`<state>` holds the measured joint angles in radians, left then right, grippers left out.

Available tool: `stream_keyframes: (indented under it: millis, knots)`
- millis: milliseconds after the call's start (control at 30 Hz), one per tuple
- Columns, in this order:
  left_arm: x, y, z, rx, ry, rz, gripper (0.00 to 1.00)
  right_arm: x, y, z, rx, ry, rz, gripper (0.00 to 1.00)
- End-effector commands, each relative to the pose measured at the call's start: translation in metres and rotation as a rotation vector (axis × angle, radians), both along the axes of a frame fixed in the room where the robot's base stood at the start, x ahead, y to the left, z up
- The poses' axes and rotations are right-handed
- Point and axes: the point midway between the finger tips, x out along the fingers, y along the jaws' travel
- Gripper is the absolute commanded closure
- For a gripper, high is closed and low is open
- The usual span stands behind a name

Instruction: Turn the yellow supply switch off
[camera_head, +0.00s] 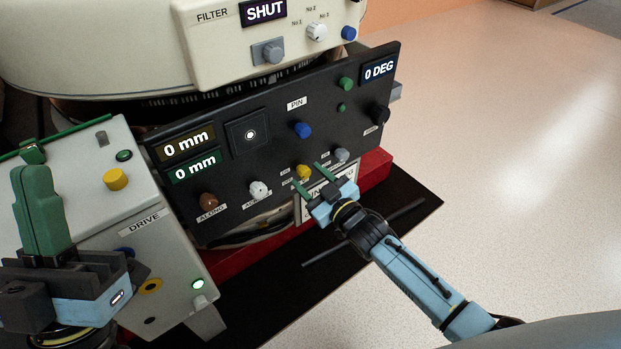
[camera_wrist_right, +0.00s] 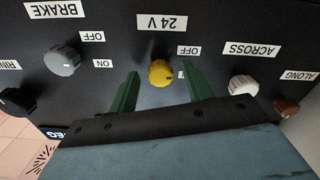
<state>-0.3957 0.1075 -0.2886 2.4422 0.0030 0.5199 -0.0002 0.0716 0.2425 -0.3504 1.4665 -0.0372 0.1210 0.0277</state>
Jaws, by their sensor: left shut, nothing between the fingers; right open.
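The yellow supply switch (camera_head: 303,172) is a round knob low on the black panel (camera_head: 235,185). In the right wrist view the yellow knob (camera_wrist_right: 160,73) is beside a "24 V" label and an "OFF" label. My right gripper (camera_head: 310,179) is open, with its green fingers on either side of the knob. The wrist view shows a gap between each finger and the knob; whether either touches is not clear. Which way the knob points is hard to tell. My left gripper (camera_head: 40,195) is shut and empty, in front of the grey drive box.
A grey brake knob (camera_head: 341,155) and a white across knob (camera_head: 259,190) flank the yellow one. A brown along knob (camera_head: 208,201) is further left. The drive box (camera_head: 95,205) stands at left, the cream filter housing (camera_head: 185,40) above. Open floor lies to the right.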

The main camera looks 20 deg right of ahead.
Motion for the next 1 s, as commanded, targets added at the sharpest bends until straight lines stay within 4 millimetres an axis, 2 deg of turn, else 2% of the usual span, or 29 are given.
stream_keyframes:
  millis: [33,300,367,667,1000]
  knots:
    - [0.0,0.0,0.0,0.0,0.0,0.0,1.0,0.0,0.0,0.0,0.0,0.0,0.0,0.54]
    - [0.0,0.0,0.0,0.001,0.0,0.001,1.0,0.0,0.0,0.0,0.0,0.0,0.0,0.89]
    - [0.0,0.0,0.0,0.001,0.0,0.001,1.0,0.0,0.0,0.0,0.0,0.0,0.0,0.95]
    - [0.004,-0.001,0.001,0.009,0.029,0.001,1.0,0.0,0.0,0.0,-0.039,-0.013,0.0,0.95]
    - [0.023,-0.006,-0.006,0.063,0.211,-0.001,1.0,0.0,-0.001,0.002,-0.254,-0.09,-0.001,0.95]
